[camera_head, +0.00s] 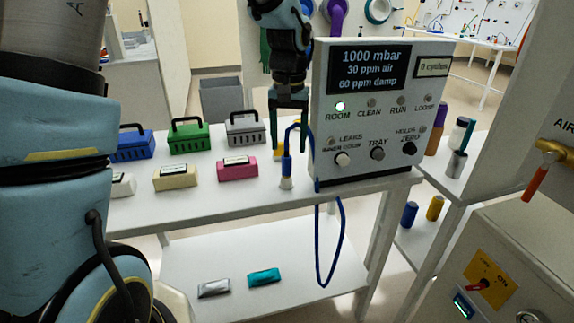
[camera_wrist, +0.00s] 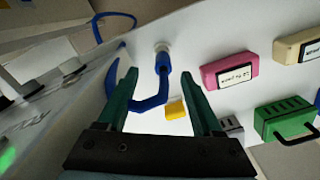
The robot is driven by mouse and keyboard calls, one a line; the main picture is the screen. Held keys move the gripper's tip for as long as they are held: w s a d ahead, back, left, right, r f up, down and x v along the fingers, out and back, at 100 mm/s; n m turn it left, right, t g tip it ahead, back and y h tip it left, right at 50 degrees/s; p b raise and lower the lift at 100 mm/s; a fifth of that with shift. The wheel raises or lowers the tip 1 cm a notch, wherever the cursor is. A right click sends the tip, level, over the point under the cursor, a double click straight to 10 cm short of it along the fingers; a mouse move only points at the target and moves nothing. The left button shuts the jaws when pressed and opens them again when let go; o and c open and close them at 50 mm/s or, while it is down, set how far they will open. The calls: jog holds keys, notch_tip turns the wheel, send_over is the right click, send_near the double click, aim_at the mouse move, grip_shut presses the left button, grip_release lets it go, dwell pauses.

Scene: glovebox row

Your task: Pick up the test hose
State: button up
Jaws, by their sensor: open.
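The test hose (camera_head: 287,165) is blue, with a thick upright end standing in a small pale holder on the white bench, left of the control box. Its thin tube arches up beside the box and hangs in a loop below the bench edge. My gripper (camera_head: 289,146), with green fingers, points down over the hose end. In the wrist view the blue hose end (camera_wrist: 162,83) shows in the gap between the open fingertips (camera_wrist: 159,76). The fingers are apart and grip nothing. I cannot tell whether the tips touch the hose.
The control box (camera_head: 378,110) stands close to the right of my gripper. A pink block (camera_head: 238,171) and a cream block (camera_head: 175,178) lie to the left. Blue, green (camera_head: 182,137) and grey (camera_head: 246,131) cases stand behind. A small yellow object (camera_wrist: 176,108) is near the hose.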

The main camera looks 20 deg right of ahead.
aim_at(286, 156)
jog(key=f+p, duration=0.1)
jog(key=f, duration=0.5)
jog(key=shift+w+a+f+p, duration=0.15)
jog(key=shift+a+f+p, duration=0.05)
jog(key=shift+p, duration=0.15)
grip_shut()
dwell(0.4)
